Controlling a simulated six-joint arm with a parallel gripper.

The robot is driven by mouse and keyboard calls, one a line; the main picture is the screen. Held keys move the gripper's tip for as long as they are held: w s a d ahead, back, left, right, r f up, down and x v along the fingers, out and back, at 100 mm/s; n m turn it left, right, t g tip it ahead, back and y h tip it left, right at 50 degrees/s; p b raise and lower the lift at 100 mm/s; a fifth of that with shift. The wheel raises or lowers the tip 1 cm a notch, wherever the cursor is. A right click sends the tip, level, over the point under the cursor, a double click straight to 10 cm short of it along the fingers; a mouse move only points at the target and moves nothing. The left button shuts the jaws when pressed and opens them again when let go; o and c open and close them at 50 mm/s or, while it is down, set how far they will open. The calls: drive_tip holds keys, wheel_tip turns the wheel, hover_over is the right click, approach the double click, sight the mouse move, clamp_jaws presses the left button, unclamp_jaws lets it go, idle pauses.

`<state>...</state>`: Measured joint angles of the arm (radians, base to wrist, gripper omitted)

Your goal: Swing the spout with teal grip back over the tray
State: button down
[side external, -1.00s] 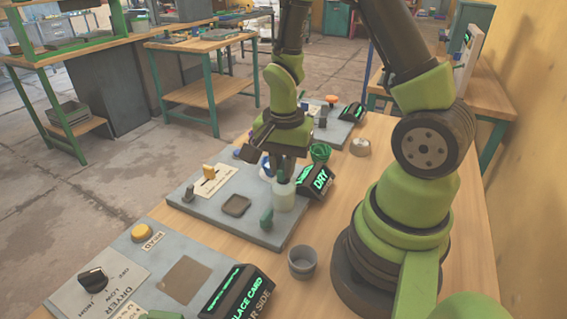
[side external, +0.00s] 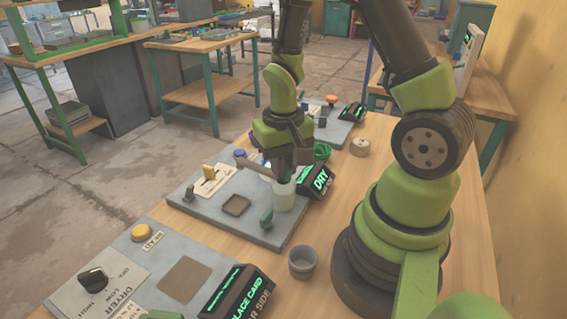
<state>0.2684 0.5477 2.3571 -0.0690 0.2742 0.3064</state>
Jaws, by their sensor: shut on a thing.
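My gripper (side external: 285,172) is over the middle grey plate, its fingers down and shut on the spout's grip, which the fingers mostly hide. The grey bar of the spout (side external: 257,166) sticks out to the left of the fingers. A pale translucent cylinder (side external: 284,195) stands right below the fingers. The small dark square tray (side external: 236,205) lies on the plate, to the left of the cylinder and nearer the camera. The spout bar is not over the tray; it points beyond it, toward the plate's far side.
A black display reading DRY (side external: 318,181) stands at the plate's right edge. A grey cup (side external: 302,262) stands on the bench. Another panel with a yellow button (side external: 141,232) is nearer.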

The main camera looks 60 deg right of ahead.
drive_tip(key=n, duration=0.3)
drive_tip(key=shift+n, duration=2.2)
drive_tip(key=c, duration=1.1)
unclamp_jaws()
drive_tip(key=shift+r, duration=0.15)
wheel_tip(320, 180, up, 10)
drive_tip(key=shift+f, duration=0.15)
